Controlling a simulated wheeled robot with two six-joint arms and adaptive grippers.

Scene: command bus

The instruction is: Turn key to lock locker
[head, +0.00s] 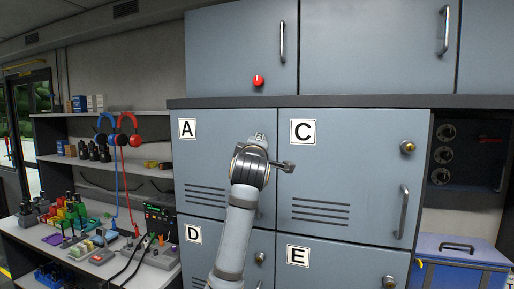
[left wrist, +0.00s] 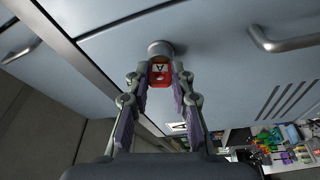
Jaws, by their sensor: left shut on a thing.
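In the left wrist view, my left gripper (left wrist: 161,80) is shut on a key with a red head (left wrist: 160,79) that bears a letter A tag. The key's far end meets a round metal lock (left wrist: 160,48) on a grey-blue door; how deep it sits in the lock is hidden. In the head view, my left arm comes up from the bottom and its wrist covers the lock area of locker A (head: 204,165). The fingers there are mostly hidden behind the wrist. My right gripper is out of view.
Locker C (head: 340,175) with its lock (head: 407,147) and handle (head: 403,211) is to the right. Lockers D (head: 194,262) and E (head: 325,265) are below. An upper cabinet carries a red knob (head: 258,80). Cluttered shelves with headsets (head: 128,124) stand left; a blue box (head: 460,248) sits right.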

